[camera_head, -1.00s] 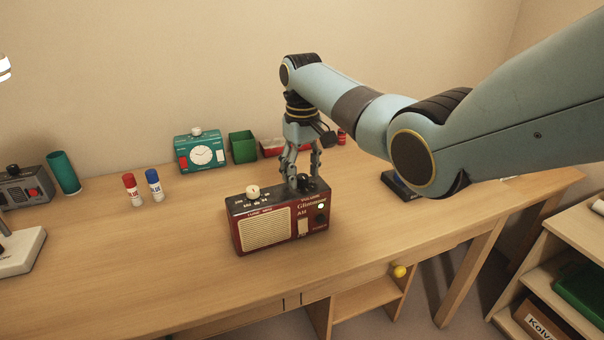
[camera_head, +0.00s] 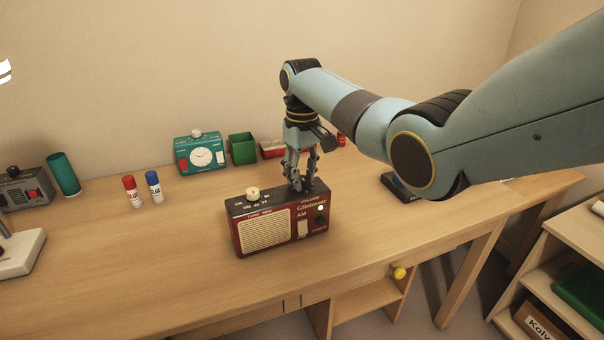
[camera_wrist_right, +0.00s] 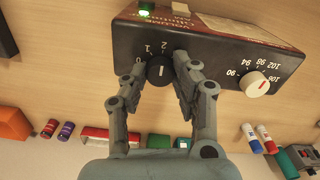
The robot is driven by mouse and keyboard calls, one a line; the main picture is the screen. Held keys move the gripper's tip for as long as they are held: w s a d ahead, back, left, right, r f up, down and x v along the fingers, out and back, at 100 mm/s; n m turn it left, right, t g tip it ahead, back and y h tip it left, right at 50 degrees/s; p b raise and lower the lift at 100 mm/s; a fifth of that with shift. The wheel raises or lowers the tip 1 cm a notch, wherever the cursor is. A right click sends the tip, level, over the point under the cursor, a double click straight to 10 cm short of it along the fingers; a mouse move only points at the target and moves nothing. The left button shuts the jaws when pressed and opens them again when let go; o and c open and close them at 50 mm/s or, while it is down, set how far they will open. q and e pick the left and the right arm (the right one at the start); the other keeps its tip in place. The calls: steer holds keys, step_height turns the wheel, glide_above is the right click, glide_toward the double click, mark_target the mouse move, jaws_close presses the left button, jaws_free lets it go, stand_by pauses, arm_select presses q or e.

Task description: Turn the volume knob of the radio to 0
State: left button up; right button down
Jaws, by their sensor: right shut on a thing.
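The dark red radio (camera_head: 265,229) stands upright on the desk with its speaker grille facing me. Its black volume knob (camera_wrist_right: 159,70) is on the top, beside the printed marks 0, 1 and 2. The knob's white line points roughly toward the 2 in the right wrist view. My right gripper (camera_head: 301,186) reaches down from above onto the radio's right part. In the right wrist view its two fingers (camera_wrist_right: 160,76) are shut on the knob from both sides. My left gripper is in no view.
A cream tuning knob (camera_head: 252,193) sits on the radio's top left. The desk in front of the radio is clear.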

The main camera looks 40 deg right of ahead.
steer(key=shift+r+n+p, duration=0.2)
steer(key=shift+n+p, duration=0.95)
steer(key=shift+n, duration=0.25)
steer(key=n+p, duration=0.1)
steer(key=n, duration=0.2)
steer(key=shift+n+p, duration=0.4)
steer(key=n+p, duration=0.1)
steer(key=n, duration=0.3)
steer(key=shift+f, duration=0.1)
steer(key=n+p, duration=0.1)
steer(key=n, duration=0.4)
steer(key=c, duration=1)
jaws_free()
